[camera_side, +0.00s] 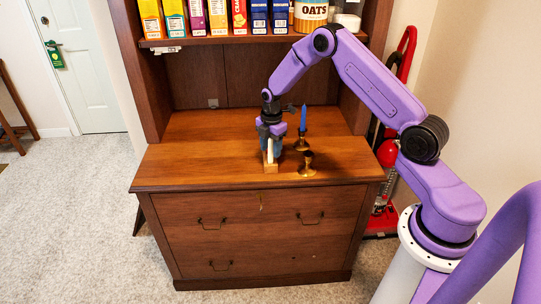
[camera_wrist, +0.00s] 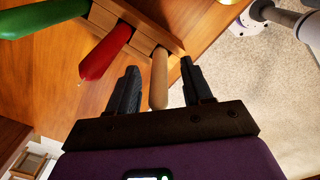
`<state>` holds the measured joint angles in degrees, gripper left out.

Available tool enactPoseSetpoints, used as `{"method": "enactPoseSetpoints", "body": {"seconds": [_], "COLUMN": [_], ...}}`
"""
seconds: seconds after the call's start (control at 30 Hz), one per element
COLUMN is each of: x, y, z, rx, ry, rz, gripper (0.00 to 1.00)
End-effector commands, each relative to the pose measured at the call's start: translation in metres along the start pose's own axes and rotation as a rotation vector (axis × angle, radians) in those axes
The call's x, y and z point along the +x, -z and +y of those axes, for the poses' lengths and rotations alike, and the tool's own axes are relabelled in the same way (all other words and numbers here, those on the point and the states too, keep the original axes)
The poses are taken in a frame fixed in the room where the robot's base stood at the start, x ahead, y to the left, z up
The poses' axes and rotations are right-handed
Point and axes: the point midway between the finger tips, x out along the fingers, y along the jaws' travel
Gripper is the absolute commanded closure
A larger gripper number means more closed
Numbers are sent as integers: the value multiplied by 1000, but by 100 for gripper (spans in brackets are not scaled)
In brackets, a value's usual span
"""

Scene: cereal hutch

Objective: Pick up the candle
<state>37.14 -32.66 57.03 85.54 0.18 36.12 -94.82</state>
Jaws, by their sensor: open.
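A pale tan candle (camera_wrist: 159,82) stands in a wooden block holder (camera_wrist: 143,42), beside a red candle (camera_wrist: 106,52) and a green candle (camera_wrist: 38,20). My gripper (camera_wrist: 160,70) is open, with one finger on each side of the tan candle and gaps visible. In the side view my gripper (camera_side: 270,131) is over the wooden block (camera_side: 270,168) on the hutch counter, hiding most of its candles. A blue candle (camera_side: 303,117) stands upright in a brass holder just to the right. Another brass holder (camera_side: 307,166) nearer the front is empty.
The hutch counter (camera_side: 205,162) is clear to the left. A shelf above holds cereal boxes (camera_side: 218,16) and an oats canister (camera_side: 310,14). The counter's front edge (camera_side: 235,187) is close to the block.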

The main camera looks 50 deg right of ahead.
Motion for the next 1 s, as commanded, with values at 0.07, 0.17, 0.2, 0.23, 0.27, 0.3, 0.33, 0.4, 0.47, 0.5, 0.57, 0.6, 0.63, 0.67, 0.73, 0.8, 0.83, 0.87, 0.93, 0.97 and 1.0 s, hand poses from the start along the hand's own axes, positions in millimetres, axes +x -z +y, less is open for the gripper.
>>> {"method": "enactPoseSetpoints", "body": {"seconds": [0.07, 0.17, 0.2, 0.23, 0.27, 0.3, 0.33, 0.4, 0.47, 0.5, 0.57, 0.6, 0.63, 0.67, 0.73, 0.8, 0.83, 0.87, 0.93, 0.97, 1.0], "x": [1, 1, 1, 1, 1, 1, 1, 1, 1, 1, 1, 1, 1, 1, 0, -3, -5, -7, -12, -16, -21], "y": [0, 0, 0, 0, 0, 0, 0, 0, 0, 0, 0, 0, 0, 0, 0, 0, 0, 0, 0, 0, 0], "z": [0, 0, 0, 0, 0, 0, 0, 0, 0, 0, 0, 0, 0, 0, 0, 1, 1, 1, 1, 2, 2], "rx": [0, 0, 0, 0, 0, 0, 0, 0, 0, 0, 0, 0, 0, 0, 0, 0, 0, 0, 0, 0, 0], "ry": [-1, -1, -1, -1, -1, -1, -1, -1, -1, -1, -1, -1, -1, -1, -1, -1, -2, -2, -3, -3, -4], "rz": [0, 0, 0, 0, 0, 0, 0, 0, 0, 0, 0, 0, 0, 0, 0, 0, 0, 0, 0, 0, 0], "gripper": [50, 50, 50, 53, 63, 76, 86, 100, 100, 100, 100, 100, 100, 100, 100, 100, 100, 100, 100, 100, 100]}}
